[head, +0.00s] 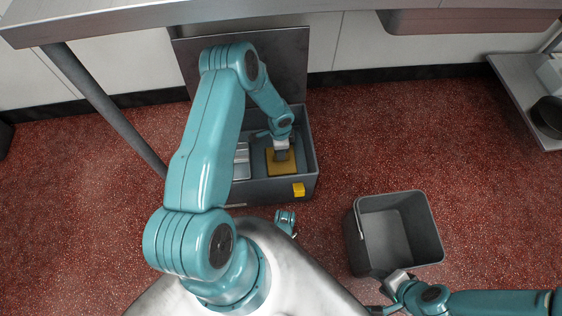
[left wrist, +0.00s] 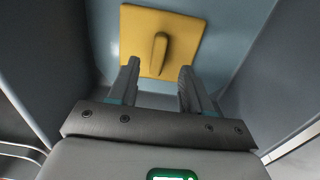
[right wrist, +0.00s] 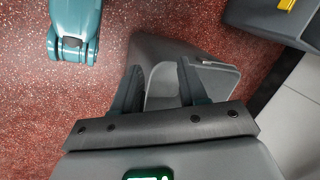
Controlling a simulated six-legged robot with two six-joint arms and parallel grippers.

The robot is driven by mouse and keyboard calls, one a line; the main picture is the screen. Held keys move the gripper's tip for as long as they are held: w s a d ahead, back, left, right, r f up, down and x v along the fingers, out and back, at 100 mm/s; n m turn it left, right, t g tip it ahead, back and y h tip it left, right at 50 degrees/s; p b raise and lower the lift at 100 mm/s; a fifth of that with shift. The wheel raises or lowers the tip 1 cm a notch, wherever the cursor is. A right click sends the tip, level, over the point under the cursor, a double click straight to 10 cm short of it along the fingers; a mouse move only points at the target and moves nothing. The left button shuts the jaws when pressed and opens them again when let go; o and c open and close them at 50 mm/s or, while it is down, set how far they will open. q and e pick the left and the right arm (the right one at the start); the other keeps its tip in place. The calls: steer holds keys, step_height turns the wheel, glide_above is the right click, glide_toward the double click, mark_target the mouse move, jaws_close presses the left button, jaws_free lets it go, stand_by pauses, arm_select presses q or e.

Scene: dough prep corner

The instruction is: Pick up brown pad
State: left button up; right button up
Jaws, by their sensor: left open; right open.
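The brown pad (head: 284,168), a flat mustard-brown square, lies on the bottom of an open grey drawer-like box in the head view. In the left wrist view the pad (left wrist: 188,32) has a raised grip ridge (left wrist: 160,54) in its middle. My left gripper (left wrist: 160,70) is open and empty, with its fingers pointing at the pad and the ridge between their lines. In the head view the left gripper (head: 281,154) reaches down over the pad and hides part of it. My right gripper (right wrist: 158,72) is open and empty beside a grey bin.
The grey box (head: 309,150) has walls close around my left gripper and a yellow piece (head: 299,189) on its front. A silvery metal item (head: 241,163) lies in it left of the pad. The grey bin (head: 362,247) stands on the red floor. A metal counter (head: 130,15) overhangs the back.

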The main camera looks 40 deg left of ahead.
arm_select(q)
steer(key=shift+f+b, duration=0.4)
steer(key=shift+f, duration=0.25)
steer(key=f+b, duration=0.2)
steer(key=f, duration=0.2)
steer(key=shift+d, duration=0.2)
steer(key=shift+f, duration=0.1)
jaws_close()
